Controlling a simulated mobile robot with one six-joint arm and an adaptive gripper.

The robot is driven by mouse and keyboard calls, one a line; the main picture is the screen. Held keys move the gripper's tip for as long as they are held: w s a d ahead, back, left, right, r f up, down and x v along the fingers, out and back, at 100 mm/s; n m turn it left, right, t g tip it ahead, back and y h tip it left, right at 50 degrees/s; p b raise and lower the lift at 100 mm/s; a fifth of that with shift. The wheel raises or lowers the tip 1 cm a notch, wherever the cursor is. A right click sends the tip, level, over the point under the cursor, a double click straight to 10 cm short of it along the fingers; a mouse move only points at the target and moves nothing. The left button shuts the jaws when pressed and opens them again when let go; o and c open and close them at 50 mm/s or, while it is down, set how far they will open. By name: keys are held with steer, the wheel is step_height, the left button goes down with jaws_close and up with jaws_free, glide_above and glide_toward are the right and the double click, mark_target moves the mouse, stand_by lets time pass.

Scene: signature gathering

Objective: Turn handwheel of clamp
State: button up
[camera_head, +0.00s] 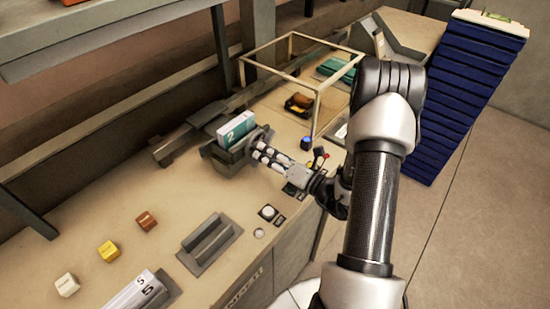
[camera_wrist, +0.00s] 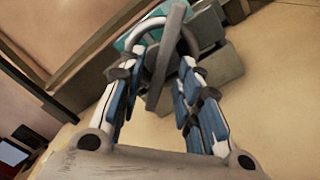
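The clamp (camera_head: 226,160) is a dark grey block on the bench. A teal and white booklet (camera_head: 236,129) marked "2" stands upright in it. My gripper (camera_head: 261,146) is at the clamp's right side. In the wrist view, the grey handwheel (camera_wrist: 165,65) lies between my two fingers (camera_wrist: 163,60), with a bar running across it. The fingers narrow in on the wheel's rim from both sides and look closed on it, though exact contact is hard to see. Teal (camera_wrist: 132,38) shows behind the wheel. In the head view my fingers mostly hide the handwheel.
A blue-topped button (camera_head: 306,143) and small controls stand near my wrist. A pale open frame (camera_head: 318,100) rises behind. A grey holder (camera_head: 208,243), stamps (camera_head: 108,250) and booklets (camera_head: 140,293) lie front left. A tall blue stack (camera_head: 460,95) stands right. A shelf overhangs upper left.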

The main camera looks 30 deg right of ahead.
steer(key=v, duration=1.1)
steer(key=shift+s+d, duration=0.15)
steer(key=shift+s, duration=0.25)
